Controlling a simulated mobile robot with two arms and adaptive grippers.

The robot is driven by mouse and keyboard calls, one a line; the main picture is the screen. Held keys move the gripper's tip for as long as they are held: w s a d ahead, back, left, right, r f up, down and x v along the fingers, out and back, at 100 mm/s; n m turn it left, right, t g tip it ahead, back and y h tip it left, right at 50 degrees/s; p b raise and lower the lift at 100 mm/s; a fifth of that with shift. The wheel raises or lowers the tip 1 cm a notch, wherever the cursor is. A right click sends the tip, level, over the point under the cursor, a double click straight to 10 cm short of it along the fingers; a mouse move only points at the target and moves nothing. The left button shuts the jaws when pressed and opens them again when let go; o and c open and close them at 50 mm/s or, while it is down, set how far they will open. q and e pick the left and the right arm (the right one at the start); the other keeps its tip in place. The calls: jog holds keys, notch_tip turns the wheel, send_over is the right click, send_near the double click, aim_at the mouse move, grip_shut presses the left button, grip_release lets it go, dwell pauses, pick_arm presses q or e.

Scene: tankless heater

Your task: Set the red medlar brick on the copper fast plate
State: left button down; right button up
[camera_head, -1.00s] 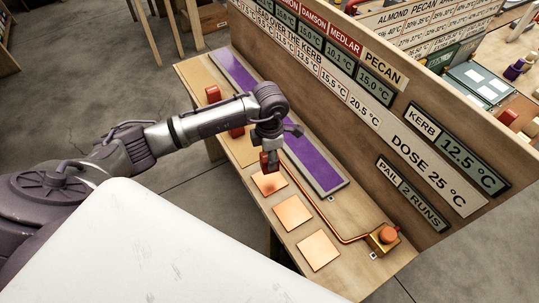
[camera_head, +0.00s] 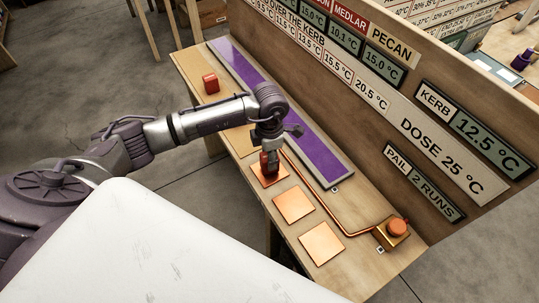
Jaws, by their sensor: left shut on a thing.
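My left gripper (camera_head: 269,160) points down and is shut on a red brick (camera_head: 265,165), partly hidden by the fingers. The brick is at the farthest of three copper plates (camera_head: 271,179), over its upper part. I cannot tell whether the brick touches the plate. The other two copper plates, the middle one (camera_head: 294,206) and the nearest one (camera_head: 321,243), are bare. No label tells me which plate is the fast one. Another red brick (camera_head: 210,84) stands at the far end of the wooden bench. My right gripper is not in view.
A long purple strip (camera_head: 300,145) runs along the bench (camera_head: 370,262) beside the plates. A copper pipe leads to a brass block with an orange knob (camera_head: 396,228). An upright board with signs (camera_head: 450,150) closes off the bench's back side.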

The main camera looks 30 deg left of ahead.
pick_arm(q)
jog(key=shift+f+b, duration=0.5)
dwell(0.3)
jog(key=c, duration=0.5)
grip_release()
jog(key=shift+c, duration=0.2)
notch_tip(320, 180, up, 12)
